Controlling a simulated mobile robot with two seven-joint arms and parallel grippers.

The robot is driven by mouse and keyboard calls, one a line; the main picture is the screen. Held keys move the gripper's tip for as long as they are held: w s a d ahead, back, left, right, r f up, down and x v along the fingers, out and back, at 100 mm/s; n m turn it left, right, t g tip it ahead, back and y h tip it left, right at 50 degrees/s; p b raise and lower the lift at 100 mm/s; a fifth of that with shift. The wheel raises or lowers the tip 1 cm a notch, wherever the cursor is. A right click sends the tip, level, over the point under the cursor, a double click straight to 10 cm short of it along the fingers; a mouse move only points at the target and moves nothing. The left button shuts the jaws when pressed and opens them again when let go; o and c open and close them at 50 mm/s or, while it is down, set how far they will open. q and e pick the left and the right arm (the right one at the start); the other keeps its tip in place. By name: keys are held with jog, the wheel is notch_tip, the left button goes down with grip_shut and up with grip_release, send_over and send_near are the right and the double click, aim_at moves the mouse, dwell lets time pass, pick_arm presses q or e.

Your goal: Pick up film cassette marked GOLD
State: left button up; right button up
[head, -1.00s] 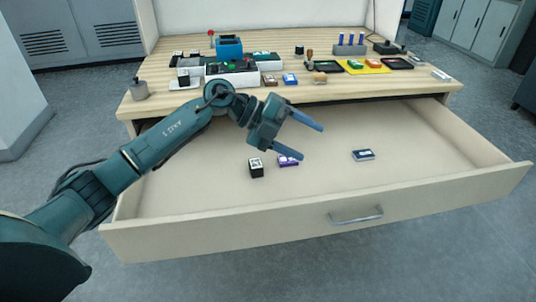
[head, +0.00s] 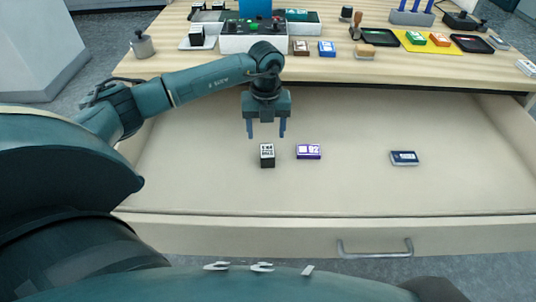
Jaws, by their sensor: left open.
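The open drawer holds a black block (head: 267,156) with a white label, a flat purple cassette (head: 309,152) to its right and a flat dark blue cassette (head: 404,158) farther right. The lettering is too small to read surely, so I cannot tell which of them is marked GOLD. My left gripper (head: 266,134) is open and empty, with its two fingers pointing down toward the drawer. In the picture its fingertips are just above the black block, apart from it. My right gripper is not in view.
The drawer (head: 220,232) has a front panel with a metal handle (head: 375,250). Most of the drawer floor is bare.

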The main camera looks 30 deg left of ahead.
aim_at(267, 150)
pick_arm(q)
jog(key=f, duration=0.6)
jog(key=shift+s+d+f, duration=0.15)
jog(key=shift+d+f, duration=0.1)
jog(key=shift+f, duration=0.05)
jog(key=c, duration=1.1)
jog(key=shift+r, duration=0.1)
